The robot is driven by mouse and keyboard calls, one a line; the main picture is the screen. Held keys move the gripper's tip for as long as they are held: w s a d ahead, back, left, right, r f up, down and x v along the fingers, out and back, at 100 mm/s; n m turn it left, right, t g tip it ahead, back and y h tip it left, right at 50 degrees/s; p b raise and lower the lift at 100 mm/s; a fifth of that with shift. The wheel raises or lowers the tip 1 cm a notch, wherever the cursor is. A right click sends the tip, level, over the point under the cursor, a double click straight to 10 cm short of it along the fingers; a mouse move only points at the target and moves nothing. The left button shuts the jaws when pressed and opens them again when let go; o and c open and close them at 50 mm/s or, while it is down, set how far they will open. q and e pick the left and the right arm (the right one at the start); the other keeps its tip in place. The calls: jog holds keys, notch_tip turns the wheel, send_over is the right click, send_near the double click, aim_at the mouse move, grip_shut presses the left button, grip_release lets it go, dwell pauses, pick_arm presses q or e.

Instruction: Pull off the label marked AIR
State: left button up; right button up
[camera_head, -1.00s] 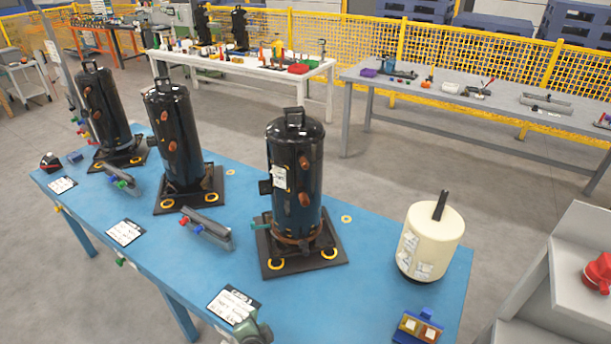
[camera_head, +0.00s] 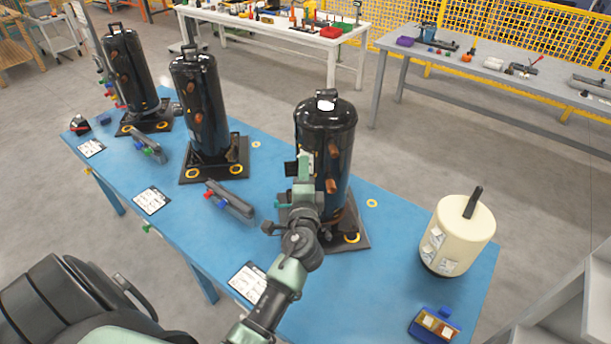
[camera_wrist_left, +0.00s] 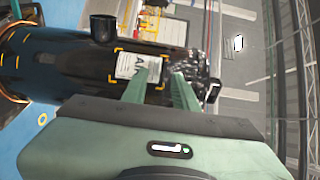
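The AIR label (camera_wrist_left: 138,66) is a small white tag on the side of the nearest black compressor (camera_wrist_left: 75,60), framed by yellow corner marks in the left wrist view. In the head view the same compressor (camera_head: 327,130) stands on a dark base plate, and my gripper and arm cover the label's place. My left gripper (camera_wrist_left: 162,78) is open, its two green fingers apart. One fingertip overlaps the label's edge in the picture; I cannot tell if it touches. The left gripper (camera_head: 304,163) also shows at the compressor's front side in the head view. My right gripper is not in view.
Two more black compressors (camera_head: 202,105) (camera_head: 127,70) stand to the left on the blue table (camera_head: 385,255). A cream canister (camera_head: 457,238) and a blue box (camera_head: 434,326) are at the right. Written cards (camera_head: 152,201) and pipe fittings (camera_head: 231,200) lie along the front.

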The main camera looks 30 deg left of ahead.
pick_arm(q)
jog(key=shift+p+x, duration=0.3)
jog(key=shift+x, duration=1.5)
jog(key=shift+f, duration=0.1)
grip_shut()
